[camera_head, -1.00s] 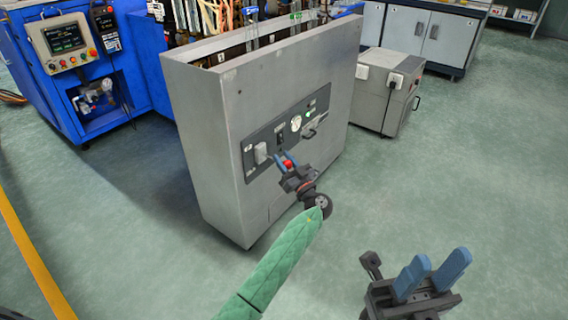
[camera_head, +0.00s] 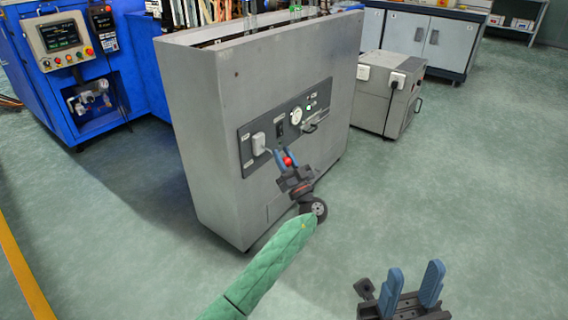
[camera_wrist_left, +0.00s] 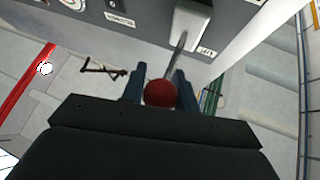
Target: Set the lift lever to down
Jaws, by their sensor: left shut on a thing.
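The lift lever has a light housing (camera_head: 259,143) at the left end of the dark control panel on the grey cabinet. Its rod ends in a red ball knob (camera_head: 288,161). My left gripper (camera_head: 285,158) is shut on that knob, in front of the panel. In the left wrist view the red knob (camera_wrist_left: 160,92) sits between the two blue fingers, and the thin rod (camera_wrist_left: 178,52) runs from it up to the housing (camera_wrist_left: 193,18). The lever's label is too small to read. My right gripper (camera_head: 412,288) is open and empty at the lower right, away from the cabinet.
The panel also has a dark switch (camera_head: 280,129), a round gauge (camera_head: 296,116) and a handle (camera_head: 316,125). A blue machine (camera_head: 70,70) stands at the left and a grey box unit (camera_head: 385,95) behind on the right. The floor at the right is clear.

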